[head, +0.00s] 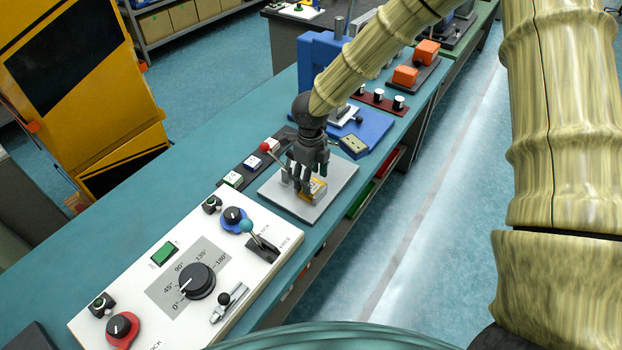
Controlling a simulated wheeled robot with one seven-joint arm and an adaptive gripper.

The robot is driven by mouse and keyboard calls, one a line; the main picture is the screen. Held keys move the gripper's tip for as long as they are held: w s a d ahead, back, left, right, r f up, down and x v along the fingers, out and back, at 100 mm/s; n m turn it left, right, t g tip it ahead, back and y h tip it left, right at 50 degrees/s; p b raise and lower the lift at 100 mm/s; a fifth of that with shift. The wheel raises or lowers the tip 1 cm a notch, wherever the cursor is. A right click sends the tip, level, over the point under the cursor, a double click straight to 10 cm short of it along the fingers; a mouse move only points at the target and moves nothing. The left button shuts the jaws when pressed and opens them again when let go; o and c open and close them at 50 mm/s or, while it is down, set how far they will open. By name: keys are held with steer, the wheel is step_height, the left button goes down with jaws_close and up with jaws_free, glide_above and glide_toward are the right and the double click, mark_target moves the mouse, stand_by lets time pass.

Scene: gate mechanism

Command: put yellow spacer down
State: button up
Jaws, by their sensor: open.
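The yellow spacer (318,188) is on the light grey plate (336,184) in the middle of the bench. My gripper (306,185) points down over the plate, with its fingers at the spacer's left and upper side. The gripper is open. Its dark fingers hide part of the spacer, and I cannot tell whether they touch it.
A white control panel (92,324) with knobs and levers stands nearer on the teal bench (222,140). A lever with a red ball (265,146) rises left of the plate. A blue fixture (376,128) and orange blocks (405,75) stand farther back.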

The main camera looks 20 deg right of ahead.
step_height(320, 180, up, 12)
steer(key=b, duration=0.2)
steer(key=shift+f, duration=0.1)
stand_by(1.2)
